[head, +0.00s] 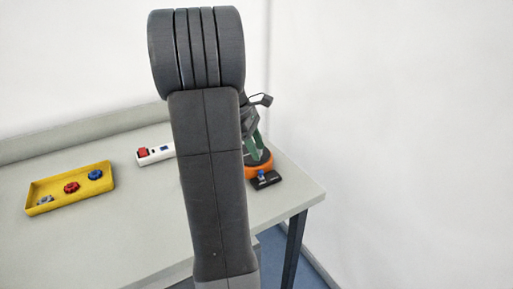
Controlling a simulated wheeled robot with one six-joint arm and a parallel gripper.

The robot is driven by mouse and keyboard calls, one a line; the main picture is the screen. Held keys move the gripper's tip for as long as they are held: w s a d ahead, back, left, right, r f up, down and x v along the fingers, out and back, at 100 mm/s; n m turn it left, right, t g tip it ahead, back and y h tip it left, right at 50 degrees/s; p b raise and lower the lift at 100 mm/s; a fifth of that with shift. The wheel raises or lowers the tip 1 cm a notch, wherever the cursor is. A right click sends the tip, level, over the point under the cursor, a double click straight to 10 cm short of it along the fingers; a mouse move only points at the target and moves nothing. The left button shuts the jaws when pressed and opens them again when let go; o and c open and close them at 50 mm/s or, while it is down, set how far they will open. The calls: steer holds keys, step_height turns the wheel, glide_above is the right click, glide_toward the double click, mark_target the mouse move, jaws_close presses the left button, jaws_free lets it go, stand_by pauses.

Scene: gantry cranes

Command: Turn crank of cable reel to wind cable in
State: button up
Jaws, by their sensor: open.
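The cable reel seems to be the round orange thing (260,168) near the right end of the table, partly hidden by my arm. Its crank and cable cannot be made out. My gripper (256,153) shows only in part behind my arm, with a dark body and what look like green fingers. It is open, over or in front of the orange reel. Whether it touches the reel cannot be told.
A white strip with a red button (144,153) and a yellow tray (70,206) with red and blue pieces lie left on the grey table (110,245). A white wall stands right.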

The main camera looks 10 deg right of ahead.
jaws_close()
steer(key=shift+p, duration=0.4)
